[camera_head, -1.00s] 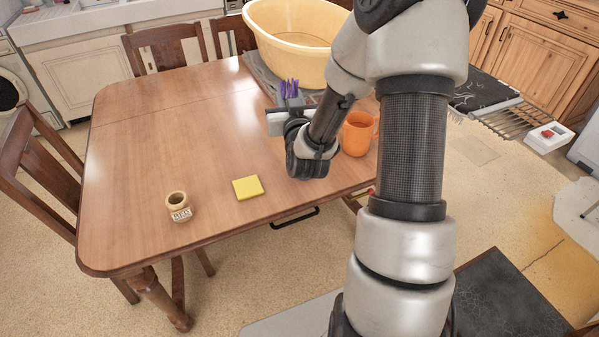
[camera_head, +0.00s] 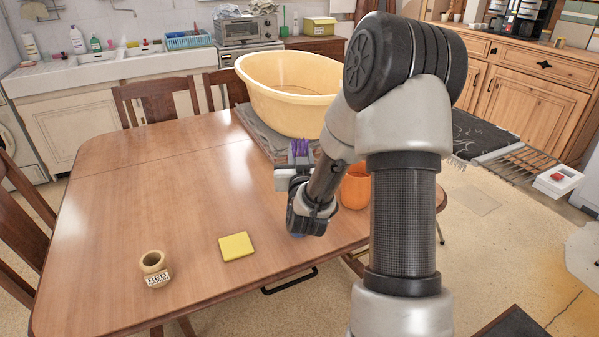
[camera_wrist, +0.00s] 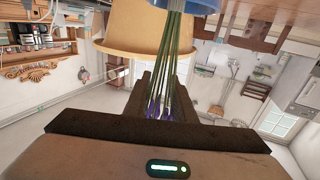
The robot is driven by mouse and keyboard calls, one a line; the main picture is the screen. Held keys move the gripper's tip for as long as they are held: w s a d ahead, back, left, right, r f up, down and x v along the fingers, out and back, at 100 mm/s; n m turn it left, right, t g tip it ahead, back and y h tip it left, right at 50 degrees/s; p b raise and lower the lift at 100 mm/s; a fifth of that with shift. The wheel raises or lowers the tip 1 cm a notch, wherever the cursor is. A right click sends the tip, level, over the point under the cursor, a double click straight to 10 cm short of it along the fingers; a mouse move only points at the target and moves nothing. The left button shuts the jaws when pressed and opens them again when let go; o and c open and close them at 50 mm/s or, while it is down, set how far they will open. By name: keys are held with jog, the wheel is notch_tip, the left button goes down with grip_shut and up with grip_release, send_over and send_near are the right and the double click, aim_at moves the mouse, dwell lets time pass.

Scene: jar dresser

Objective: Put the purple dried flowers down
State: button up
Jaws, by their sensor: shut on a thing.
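The purple dried flowers (camera_head: 300,147) show above my gripper (camera_head: 296,168) in the head view, over the right part of the wooden table (camera_head: 160,190). In the wrist view, the green stems (camera_wrist: 173,60) run between the dark fingers of my gripper (camera_wrist: 165,88), which is shut on them. Purple heads (camera_wrist: 155,108) show at their lower end in that view. The upper end of the stems meets a blue thing (camera_wrist: 195,8), cut off by the frame edge. My arm hides part of the table, and I cannot tell how high the flowers are above it.
An orange mug (camera_head: 355,187) stands right beside my gripper. A large yellow tub (camera_head: 290,95) sits on a grey cloth behind it. A yellow square (camera_head: 236,246) and a small labelled jar (camera_head: 153,263) are at the front left. The table's left and middle are clear.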

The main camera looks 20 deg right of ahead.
jog(key=shift+f+b, duration=0.4)
jog(key=shift+f, duration=2.05)
jog(key=shift+f+b, duration=0.15)
jog(key=shift+b, duration=0.15)
jog(key=o, duration=1)
